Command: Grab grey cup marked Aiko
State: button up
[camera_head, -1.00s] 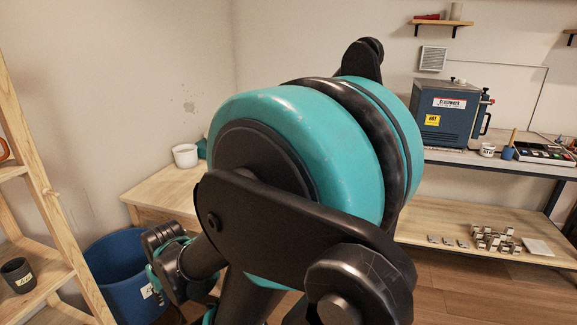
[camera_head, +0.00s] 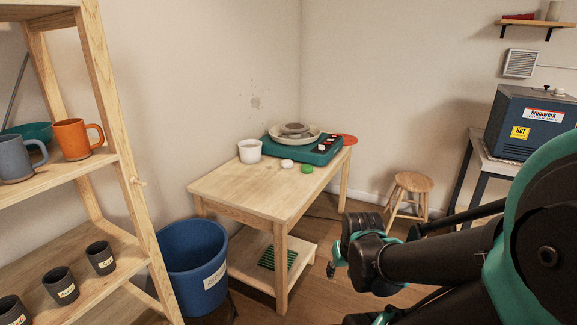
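Three small dark grey cups stand in a row on the lower shelf of the wooden rack at the left: one at the right (camera_head: 100,257), one in the middle (camera_head: 60,285) and one at the front left (camera_head: 12,310), partly cut off by the frame. Each bears a pale label with writing too small to read, so I cannot tell which is marked Aiko. A larger blue-grey mug (camera_head: 14,157) is on the shelf above. My gripper (camera_head: 332,267) seems to be the dark tip at the arm's end, right of the wooden table and far from the cups; its fingers are unclear.
An orange mug (camera_head: 76,139) and a teal bowl (camera_head: 38,133) share the upper shelf. A blue bin (camera_head: 192,265) stands between the rack and a wooden table (camera_head: 225,187) holding a white pot and a teal pottery wheel. A stool (camera_head: 413,182) and blue kiln (camera_head: 530,120) are at the right.

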aim_at(100, 254)
jog(key=u, duration=1.7)
